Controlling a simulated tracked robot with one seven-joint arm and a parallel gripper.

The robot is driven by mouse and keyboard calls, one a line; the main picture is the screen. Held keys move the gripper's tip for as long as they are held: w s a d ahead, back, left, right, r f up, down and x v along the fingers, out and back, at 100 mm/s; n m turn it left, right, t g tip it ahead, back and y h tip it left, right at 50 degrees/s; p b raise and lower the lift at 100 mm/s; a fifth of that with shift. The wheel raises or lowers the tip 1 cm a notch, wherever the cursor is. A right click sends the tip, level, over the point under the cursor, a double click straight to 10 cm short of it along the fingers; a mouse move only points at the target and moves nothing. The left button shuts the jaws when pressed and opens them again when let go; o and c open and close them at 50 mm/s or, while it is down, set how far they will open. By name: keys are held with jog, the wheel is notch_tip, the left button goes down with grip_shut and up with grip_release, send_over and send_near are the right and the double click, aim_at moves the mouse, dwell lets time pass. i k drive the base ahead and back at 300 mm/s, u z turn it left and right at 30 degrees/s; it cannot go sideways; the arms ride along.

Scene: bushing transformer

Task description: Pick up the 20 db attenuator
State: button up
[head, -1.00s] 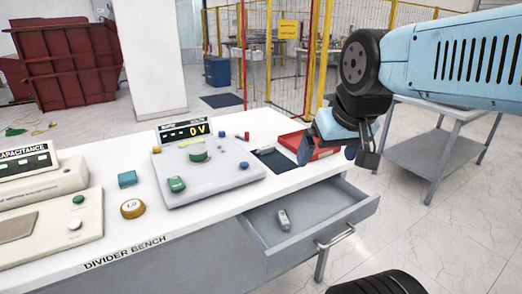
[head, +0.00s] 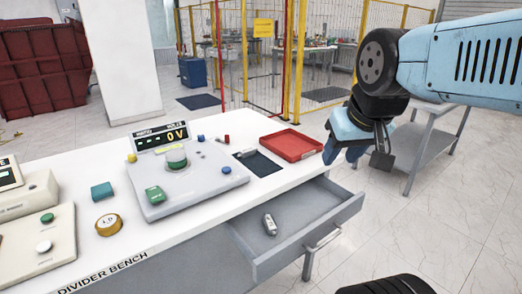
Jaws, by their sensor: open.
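A small grey cylindrical part (head: 269,224) lies in the open drawer (head: 318,232) of the divider bench. It may be the 20 dB attenuator, but I cannot read any marking on it. My gripper (head: 358,156) hangs past the bench's right end, beyond and above the drawer, right of the red tray. It is open, and I see nothing in it.
A red tray (head: 291,145) and a dark mat (head: 262,166) are at the right end of the bench top (head: 200,222). A voltage console (head: 187,183) stands left of them. A grey side table (head: 424,148) stands behind my arm. The drawer handle (head: 324,238) sticks out frontward.

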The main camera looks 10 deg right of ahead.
aim_at(246, 152)
jog(key=u, duration=0.95)
jog(key=i, duration=0.1)
jog(key=z, duration=2.3)
jog(key=k, duration=0.95)
jog(key=u, duration=1.65)
jog(key=i, duration=1)
jog(key=z, duration=0.1)
